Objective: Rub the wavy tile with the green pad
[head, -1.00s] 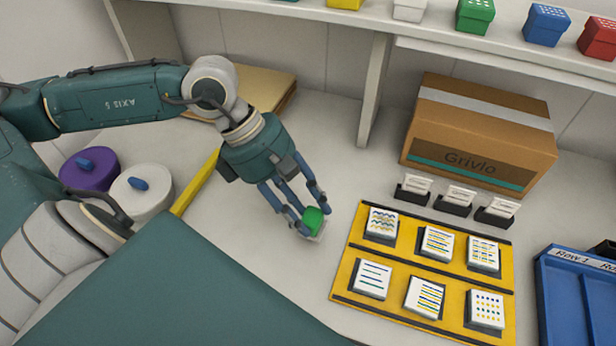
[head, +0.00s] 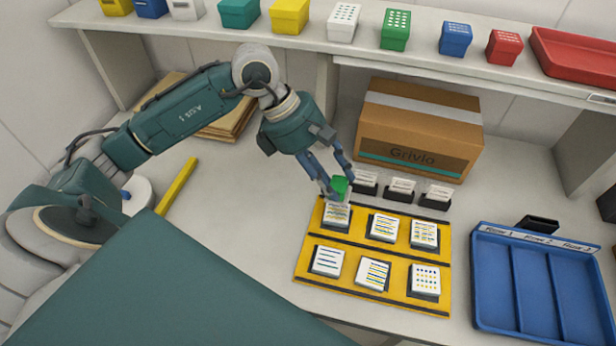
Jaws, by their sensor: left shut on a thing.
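My left gripper (head: 340,190) is shut on the green pad (head: 340,185), with its fingers pointing down. The wavy tile (head: 336,217) is white with wavy lines and sits at the back left of the yellow board (head: 330,283). The pad is at the tile's back edge in the head view and hides that part of it. I cannot tell whether the pad touches the tile. My right gripper is not in view.
Several other patterned tiles (head: 382,227) sit on the board. Small card holders (head: 401,189) stand behind it, in front of a cardboard box (head: 418,135). A blue tray (head: 540,290) is at the right. A yellow bar (head: 177,188) lies at the left. The shelf above holds small boxes.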

